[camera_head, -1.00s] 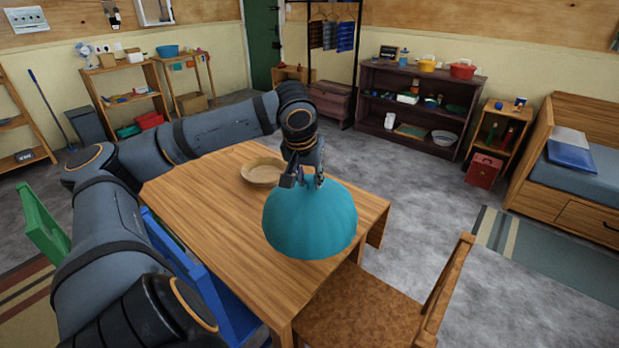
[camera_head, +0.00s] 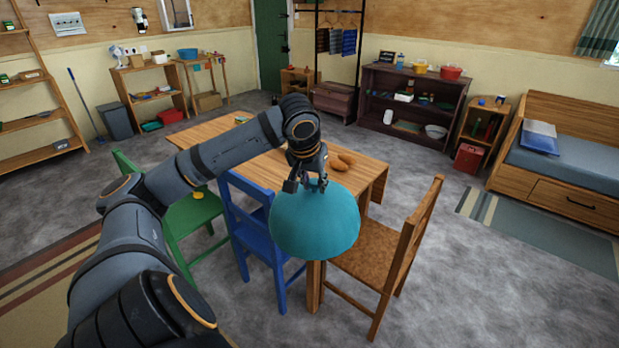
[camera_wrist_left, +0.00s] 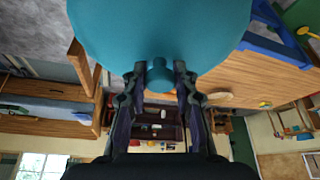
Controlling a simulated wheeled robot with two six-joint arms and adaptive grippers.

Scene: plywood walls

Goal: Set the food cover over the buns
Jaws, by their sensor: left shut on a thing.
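The food cover (camera_head: 315,225) is a teal dome with a small knob on top. My left gripper (camera_head: 307,184) is shut on that knob and holds the cover in the air, open side down, at the table's near edge. The knob (camera_wrist_left: 160,72) shows between the fingers in the left wrist view, with the dome (camera_wrist_left: 160,30) filling the top. The golden-brown buns (camera_head: 342,161) sit on the wooden table (camera_head: 372,174), just beyond the gripper and uncovered. My forearm and gripper hide part of the table. My right gripper is out of view.
A blue chair (camera_head: 250,215) and a green chair (camera_head: 190,225) stand at the table's left side. A brown chair (camera_head: 385,250) stands close at the cover's right. A dark shelf (camera_head: 418,105) is at the back.

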